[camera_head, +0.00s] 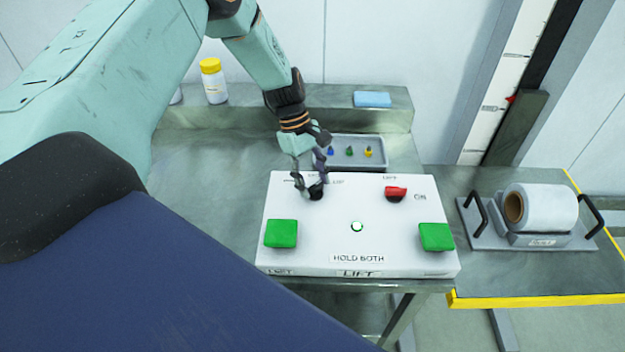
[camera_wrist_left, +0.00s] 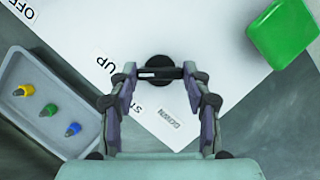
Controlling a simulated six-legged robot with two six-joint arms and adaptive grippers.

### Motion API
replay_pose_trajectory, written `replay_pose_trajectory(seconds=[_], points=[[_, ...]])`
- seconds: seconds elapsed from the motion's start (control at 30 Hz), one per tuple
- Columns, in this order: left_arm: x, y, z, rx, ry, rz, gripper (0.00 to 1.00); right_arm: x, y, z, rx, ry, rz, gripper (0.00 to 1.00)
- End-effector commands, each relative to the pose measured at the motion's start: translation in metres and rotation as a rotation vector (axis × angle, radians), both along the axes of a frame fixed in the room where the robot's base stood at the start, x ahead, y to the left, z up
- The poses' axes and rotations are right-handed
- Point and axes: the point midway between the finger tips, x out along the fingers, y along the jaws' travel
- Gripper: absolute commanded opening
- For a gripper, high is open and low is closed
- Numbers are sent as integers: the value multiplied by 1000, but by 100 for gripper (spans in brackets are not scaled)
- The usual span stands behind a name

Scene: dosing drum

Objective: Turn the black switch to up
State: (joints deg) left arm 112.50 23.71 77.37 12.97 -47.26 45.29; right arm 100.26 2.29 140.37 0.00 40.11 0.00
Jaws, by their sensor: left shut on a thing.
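The black switch (camera_head: 316,192) is a round knob at the upper left of the white control panel (camera_head: 310,225). In the left wrist view the black switch (camera_wrist_left: 160,68) sits between my fingertips, with labels reading UP, ST and DOWN around it. My left gripper (camera_head: 312,184) comes down on the knob from above and is shut on it. It also shows in the left wrist view (camera_wrist_left: 160,76). The fingers hide part of the knob, so I cannot tell clearly where it points. My right gripper is not in view.
The panel also has a red switch (camera_head: 396,193), a green button at left (camera_head: 281,233) and one at right (camera_head: 436,237). Behind it is a grey tray (camera_head: 376,154) with small coloured pieces.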

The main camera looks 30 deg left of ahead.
Motion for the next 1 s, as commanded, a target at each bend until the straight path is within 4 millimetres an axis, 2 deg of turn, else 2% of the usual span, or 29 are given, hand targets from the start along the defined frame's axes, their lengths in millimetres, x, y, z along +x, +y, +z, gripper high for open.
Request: replay_pose_trajectory(seconds=[0.47, 0.5, 0.73, 1.0], points=[[2, 0, 2, 0, -5, -14, 17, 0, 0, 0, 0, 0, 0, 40], [2, 0, 2, 0, -5, -14, 52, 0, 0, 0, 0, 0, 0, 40], [1, 0, 1, 0, -2, -13, 72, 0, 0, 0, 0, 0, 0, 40], [0, 0, 0, 0, -1, -12, 72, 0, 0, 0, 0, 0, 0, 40]])
